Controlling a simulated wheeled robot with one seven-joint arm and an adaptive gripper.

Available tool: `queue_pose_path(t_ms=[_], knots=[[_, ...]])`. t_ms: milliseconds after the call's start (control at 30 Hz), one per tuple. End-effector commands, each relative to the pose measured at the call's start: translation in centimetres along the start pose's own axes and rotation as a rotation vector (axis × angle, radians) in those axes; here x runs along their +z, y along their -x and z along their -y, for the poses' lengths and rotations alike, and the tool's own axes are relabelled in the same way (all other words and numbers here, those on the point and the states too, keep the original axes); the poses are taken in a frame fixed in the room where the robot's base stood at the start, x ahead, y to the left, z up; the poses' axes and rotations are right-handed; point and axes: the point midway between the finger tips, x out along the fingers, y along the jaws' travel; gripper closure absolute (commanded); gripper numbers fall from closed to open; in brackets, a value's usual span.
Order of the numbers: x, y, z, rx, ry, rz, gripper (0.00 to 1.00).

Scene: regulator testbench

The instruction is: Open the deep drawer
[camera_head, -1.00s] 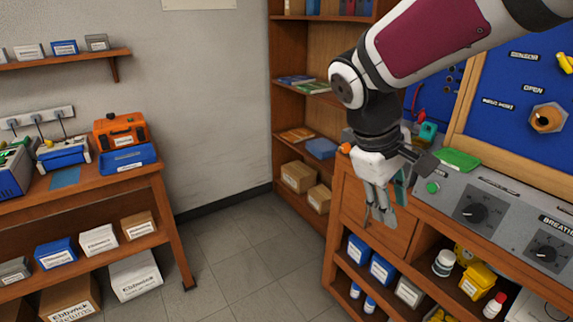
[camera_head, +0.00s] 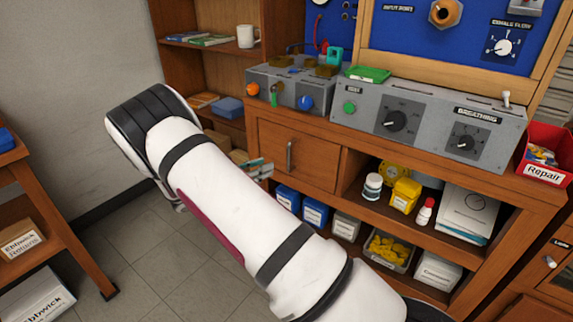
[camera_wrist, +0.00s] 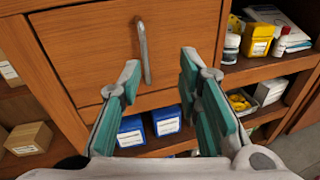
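A wooden drawer or door front (camera_head: 310,171) with an upright metal handle (camera_head: 289,155) is closed in the bench, below the grey control boxes. I cannot tell if it is the deep drawer. In the wrist view the same front (camera_wrist: 85,45) fills the upper left, with its handle (camera_wrist: 143,50) between my fingers in the picture, nearer the left one. My gripper (camera_wrist: 160,62) is open and empty, its teal-padded fingers pointing at the front. In the head view my gripper's fingertips (camera_head: 258,168) show left of the handle; the rest is hidden behind my arm.
Open shelves below hold blue boxes (camera_head: 315,212), a white jar (camera_head: 372,186), a yellow container (camera_head: 404,195) and a tray of yellow parts (camera_head: 388,250). Another front with a knob (camera_head: 550,262) is at the lower right. A red Repair bin (camera_head: 545,153) sits at right. Floor (camera_head: 150,255) is clear at left.

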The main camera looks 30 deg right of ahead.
Motion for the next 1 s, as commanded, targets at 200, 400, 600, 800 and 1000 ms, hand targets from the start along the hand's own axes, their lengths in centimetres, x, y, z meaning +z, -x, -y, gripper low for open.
queue_pose_path(t_ms=[200,400,600,800,1000], knots=[[-3.4,0.1,-1.5,0.069,0.076,0.074,0.69],[-3.4,-1.7,-1.7,0.071,0.08,0.078,0.69],[-3.1,-5.5,-1.9,0.07,0.081,0.077,0.69],[-2.9,-9.4,-2.2,0.069,0.079,0.076,0.69],[-2.6,-12.2,-2.5,0.071,0.08,0.076,0.69]])
